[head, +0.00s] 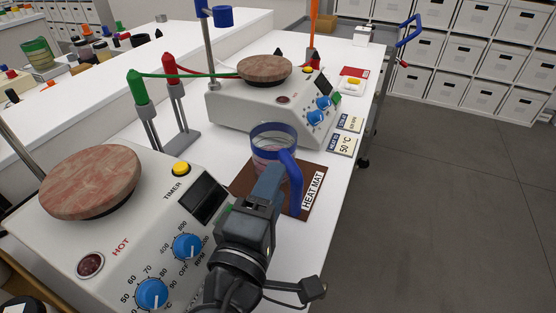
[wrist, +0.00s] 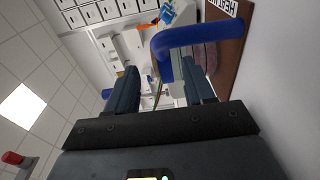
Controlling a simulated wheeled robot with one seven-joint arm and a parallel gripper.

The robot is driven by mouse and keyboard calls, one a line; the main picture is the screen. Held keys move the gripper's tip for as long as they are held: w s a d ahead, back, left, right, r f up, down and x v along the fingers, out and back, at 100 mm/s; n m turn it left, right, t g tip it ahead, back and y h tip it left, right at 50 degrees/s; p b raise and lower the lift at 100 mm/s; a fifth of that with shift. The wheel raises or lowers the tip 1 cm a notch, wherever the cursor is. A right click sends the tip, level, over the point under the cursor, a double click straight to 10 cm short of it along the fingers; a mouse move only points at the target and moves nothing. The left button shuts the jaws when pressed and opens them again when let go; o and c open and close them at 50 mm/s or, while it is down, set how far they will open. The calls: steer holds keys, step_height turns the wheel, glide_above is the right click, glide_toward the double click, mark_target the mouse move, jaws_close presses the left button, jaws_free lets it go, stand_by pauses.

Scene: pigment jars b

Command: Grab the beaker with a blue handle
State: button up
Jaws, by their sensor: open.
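The clear beaker (head: 270,137) with a blue rim and a blue handle (head: 291,168) stands upright on the brown heat mat (head: 316,172). Pinkish contents show low in it. My gripper (head: 270,180) is at the handle, on the near side of the beaker, and partly hides the beaker's lower part. In the wrist view, the blue handle (wrist: 180,40) reaches across the upper middle, and its bent end lies in the gap between the open fingers of my gripper (wrist: 160,72). I cannot tell whether either finger touches it.
A hotplate (head: 130,235) with a round pinkish top stands close at left; a second hotplate (head: 232,110) stands behind the beaker. Green and red clamps (head: 140,90) stand at left of the beaker. Cards (head: 342,143) lie at right near the table edge. Open floor is at right.

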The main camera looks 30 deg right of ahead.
steer(key=shift+p+x, duration=0.55)
steer(key=shift+x, duration=2.15)
steer(key=shift+f, duration=0.1)
jaws_close()
